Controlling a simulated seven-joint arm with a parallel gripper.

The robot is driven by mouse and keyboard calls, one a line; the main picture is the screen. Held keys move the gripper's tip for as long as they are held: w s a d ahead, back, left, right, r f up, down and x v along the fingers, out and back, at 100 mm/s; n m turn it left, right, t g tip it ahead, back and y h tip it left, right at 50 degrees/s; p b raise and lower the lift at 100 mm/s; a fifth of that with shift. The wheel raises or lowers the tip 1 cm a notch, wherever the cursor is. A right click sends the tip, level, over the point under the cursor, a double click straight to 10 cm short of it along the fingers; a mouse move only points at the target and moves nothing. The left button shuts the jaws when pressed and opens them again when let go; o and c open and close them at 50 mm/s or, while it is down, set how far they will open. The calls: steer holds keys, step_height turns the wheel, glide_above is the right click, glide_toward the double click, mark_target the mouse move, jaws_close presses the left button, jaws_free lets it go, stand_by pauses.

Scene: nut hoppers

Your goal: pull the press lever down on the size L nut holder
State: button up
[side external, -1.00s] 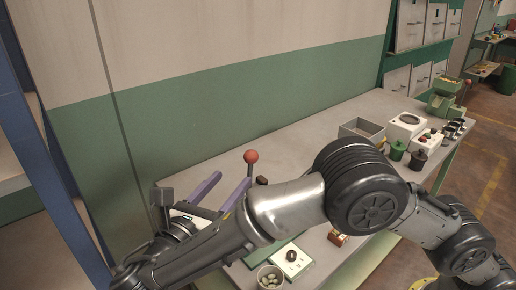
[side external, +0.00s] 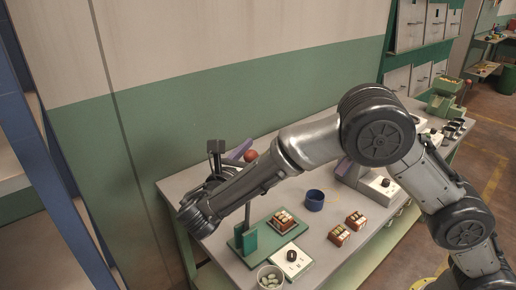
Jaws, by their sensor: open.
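The lever's red ball knob (side external: 250,156) shows just above my forearm, near the wall. Beside it is a purple bar (side external: 239,149), which seems to belong to the same holder; the rest of that holder is hidden behind my arm. My gripper (side external: 222,182) is at the left, partly hidden behind my wrist, to the left of the knob and apart from it in the picture. Its fingertips cannot be made out, and nothing is seen held. A second purple unit (side external: 349,171) with a white base stands to the right. No size label is readable.
A blue cup (side external: 315,200), two small trays (side external: 338,236) (side external: 355,221), a white box with a black knob (side external: 292,259) and a bowl (side external: 269,279) stand nearby. The wall is close behind.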

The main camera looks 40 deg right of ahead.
jaws_close()
stand_by(0.3)
stand_by(1.1)
